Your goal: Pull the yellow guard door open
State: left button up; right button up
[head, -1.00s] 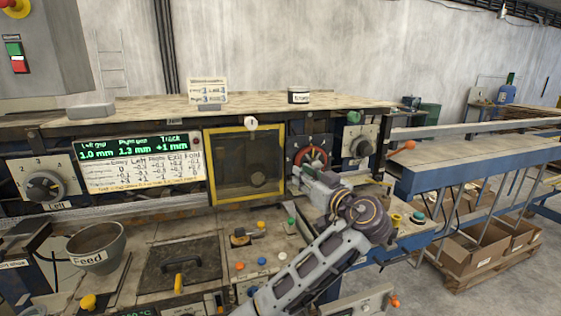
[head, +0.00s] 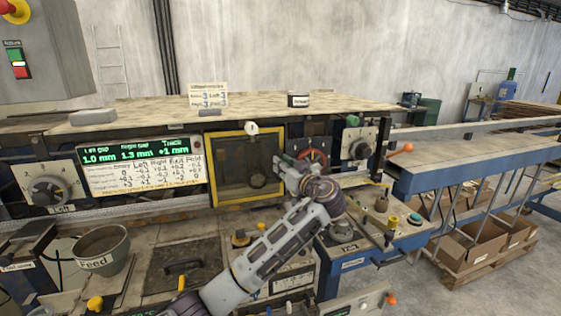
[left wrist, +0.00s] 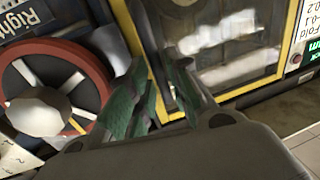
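The yellow guard door (head: 210,170) is a yellow-framed dark panel in the middle of the machine front in the head view. It looks closed. My left gripper (head: 280,170) is at its right edge, partly hidden by my own wrist. In the left wrist view, the green-padded fingers (left wrist: 160,98) stand apart, with the door's yellow frame (left wrist: 158,82) showing behind and between them. I cannot tell whether they touch it. My right gripper is in neither view.
A red handwheel (head: 316,160) is close to the right of the door; it fills the left of the left wrist view (left wrist: 92,75). A display panel (head: 140,165) is left of the door. Below are a feed bowl (head: 102,262) and a worktop with several knobs.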

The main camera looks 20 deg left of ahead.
pick_arm(q)
jog(key=shift+x, duration=0.9)
grip_shut()
